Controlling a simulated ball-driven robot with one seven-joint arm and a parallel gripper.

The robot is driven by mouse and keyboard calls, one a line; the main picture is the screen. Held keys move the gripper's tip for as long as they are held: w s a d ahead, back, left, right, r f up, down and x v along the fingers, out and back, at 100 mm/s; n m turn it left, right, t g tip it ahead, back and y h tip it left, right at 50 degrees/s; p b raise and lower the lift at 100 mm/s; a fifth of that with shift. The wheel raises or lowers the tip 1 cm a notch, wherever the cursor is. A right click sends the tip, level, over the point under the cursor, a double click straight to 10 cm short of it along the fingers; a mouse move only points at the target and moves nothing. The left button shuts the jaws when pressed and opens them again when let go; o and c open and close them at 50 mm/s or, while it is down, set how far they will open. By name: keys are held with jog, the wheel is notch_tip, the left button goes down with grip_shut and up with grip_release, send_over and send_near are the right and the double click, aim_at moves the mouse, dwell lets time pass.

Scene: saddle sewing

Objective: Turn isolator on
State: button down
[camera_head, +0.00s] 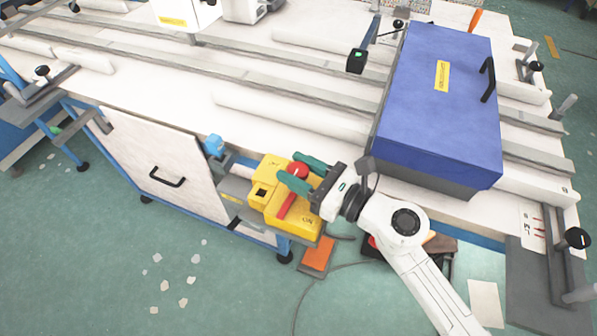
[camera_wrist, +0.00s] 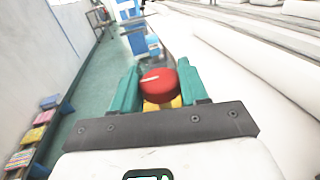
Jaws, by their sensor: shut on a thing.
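The isolator is a yellow box (camera_head: 301,223) at the front edge of the table in the head view, and it carries a red part (camera_head: 286,207) on its upper face. A round red knob (camera_head: 297,170) stands at the isolator. My gripper (camera_head: 295,172) has its two green fingers around the knob and is shut on it. In the wrist view the red knob (camera_wrist: 157,85) sits between the two fingers, with a bit of yellow below it. My fingers and wrist hide part of the isolator, and I cannot read a switch position.
A large blue box (camera_head: 432,125) with a black handle stands on the white table to the right. A small blue part (camera_head: 214,146) is left of the isolator. A cabinet door (camera_head: 150,150) with a black handle is at the front left. The green floor in front is mostly clear.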

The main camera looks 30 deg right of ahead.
jog(key=shift+w+r+n+y, duration=0.1)
jog(key=shift+r+n+y, duration=0.3)
jog(key=shift+y, duration=0.2)
jog(key=c, duration=0.8)
grip_release()
jog(key=shift+c, duration=0.2)
jog(key=shift+o, duration=1.2)
jog(key=shift+f+g, duration=0.2)
jog(key=shift+g, duration=0.1)
jog(key=shift+s+d+f, duration=0.15)
jog(key=shift+s+d, duration=0.05)
jog(key=shift+s, duration=0.2)
jog(key=b+v, duration=0.3)
jog(key=v, duration=0.7)
jog(key=shift+a, duration=0.1)
